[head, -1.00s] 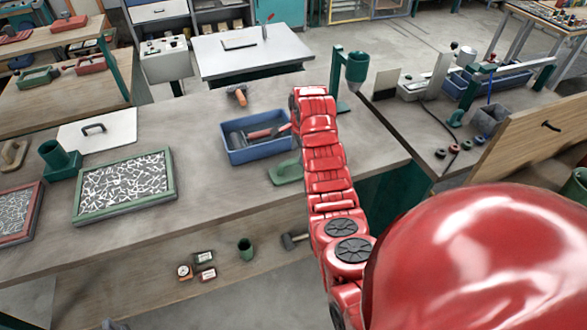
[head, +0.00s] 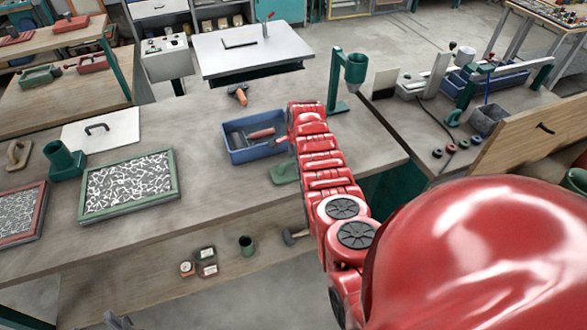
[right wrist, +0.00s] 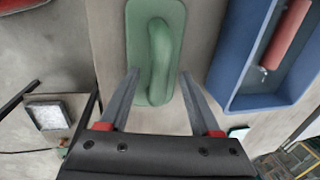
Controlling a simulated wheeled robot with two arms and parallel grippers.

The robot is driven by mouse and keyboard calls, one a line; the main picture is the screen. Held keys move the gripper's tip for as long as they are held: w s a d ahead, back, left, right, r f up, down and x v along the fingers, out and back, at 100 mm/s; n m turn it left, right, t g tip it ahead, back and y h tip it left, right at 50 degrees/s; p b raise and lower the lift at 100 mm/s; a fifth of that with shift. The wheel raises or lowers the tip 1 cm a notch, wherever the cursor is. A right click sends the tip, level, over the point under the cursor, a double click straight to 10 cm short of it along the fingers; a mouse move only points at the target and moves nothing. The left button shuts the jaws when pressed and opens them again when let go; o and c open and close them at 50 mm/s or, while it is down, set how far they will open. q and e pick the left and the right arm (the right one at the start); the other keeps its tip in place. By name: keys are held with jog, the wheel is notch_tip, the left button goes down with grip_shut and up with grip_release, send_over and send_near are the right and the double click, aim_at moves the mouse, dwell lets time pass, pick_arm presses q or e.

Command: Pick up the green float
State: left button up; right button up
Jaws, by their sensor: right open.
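The green float (head: 284,172) lies flat on the workbench (head: 200,110), in front of the blue tray, with my right arm just to its right in the head view. In the right wrist view the float (right wrist: 135,25) shows its flat plate and raised handle, pointing towards my right gripper (right wrist: 160,74). The gripper is open and empty. Its two fingers lie on either side of the handle's near end in the picture; I cannot tell how far above the float they are. In the head view my arm hides most of this gripper. My left gripper is not in view.
The blue tray (head: 232,156) with tools stands right beside the float and shows on the right in the right wrist view. A green stand with a cup (head: 354,70) is behind my arm. A green-framed panel (head: 130,213) lies to the left.

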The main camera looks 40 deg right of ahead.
grip_shut()
dwell(1.4)
